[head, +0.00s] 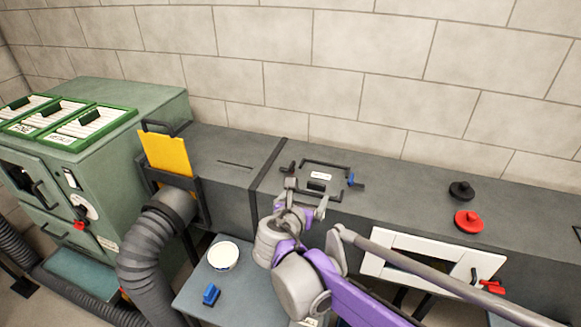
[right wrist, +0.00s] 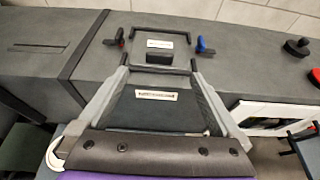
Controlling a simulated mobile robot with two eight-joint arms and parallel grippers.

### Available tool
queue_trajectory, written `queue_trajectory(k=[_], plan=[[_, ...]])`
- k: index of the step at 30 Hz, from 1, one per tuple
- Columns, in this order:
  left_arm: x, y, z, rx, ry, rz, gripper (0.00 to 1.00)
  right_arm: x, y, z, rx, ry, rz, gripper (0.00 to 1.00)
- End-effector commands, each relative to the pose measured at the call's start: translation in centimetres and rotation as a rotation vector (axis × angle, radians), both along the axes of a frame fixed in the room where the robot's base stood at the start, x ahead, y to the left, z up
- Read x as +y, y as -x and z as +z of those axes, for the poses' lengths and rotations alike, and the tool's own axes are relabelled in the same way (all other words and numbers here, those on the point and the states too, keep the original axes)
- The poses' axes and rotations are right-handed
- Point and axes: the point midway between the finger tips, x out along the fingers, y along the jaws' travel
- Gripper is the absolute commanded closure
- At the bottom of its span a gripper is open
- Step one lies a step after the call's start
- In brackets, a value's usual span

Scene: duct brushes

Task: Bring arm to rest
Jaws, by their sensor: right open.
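My right gripper (head: 306,200) is open and empty above the duct's top, just in front of a small hatch panel (head: 326,168). Its two fingers also show spread apart in the right wrist view (right wrist: 158,78), pointing at the panel. The panel has a dark frame, a white label and a black block handle (right wrist: 159,57). The fingers appear apart from the handle. My purple and grey right arm reaches in from the lower right. My left gripper is not in view.
The grey duct (head: 420,190) runs along a block wall. Black (head: 461,190) and red (head: 468,221) knobs stand on it at right. A white-framed opening (head: 385,262) is in its front. A side table holds a white bowl (head: 223,256) and blue brush (head: 211,294). A green cabinet (head: 120,160) stands left.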

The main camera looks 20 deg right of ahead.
Motion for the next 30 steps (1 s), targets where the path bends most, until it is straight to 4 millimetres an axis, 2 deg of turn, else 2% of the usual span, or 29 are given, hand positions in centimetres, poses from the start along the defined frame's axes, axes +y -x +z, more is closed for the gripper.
queue_trajectory(k=[5,8,14,18,21,25,30], plan=[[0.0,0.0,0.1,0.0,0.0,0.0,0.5,-0.3,0.8,-0.3,-0.015,-0.057,-0.03,0.0],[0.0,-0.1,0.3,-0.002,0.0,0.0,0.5,-1.2,3.1,-1.4,-0.066,-0.24,-0.128,0.0],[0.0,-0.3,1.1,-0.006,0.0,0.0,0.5,-2.1,11.5,-5.9,-0.268,-0.911,-0.575,0.0],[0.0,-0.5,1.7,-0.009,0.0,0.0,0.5,-0.9,17.3,-9.2,-0.423,-1.364,-0.991,0.0],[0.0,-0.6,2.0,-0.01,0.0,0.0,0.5,0.7,20.5,-10.9,-0.518,-1.616,-1.282,0.0],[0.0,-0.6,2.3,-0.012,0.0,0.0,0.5,2.5,23.2,-12.3,-0.6,-1.823,-1.583,0.0],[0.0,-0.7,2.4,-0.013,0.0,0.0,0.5,3.6,24.5,-13.0,-0.643,-1.927,-1.771,0.0]])
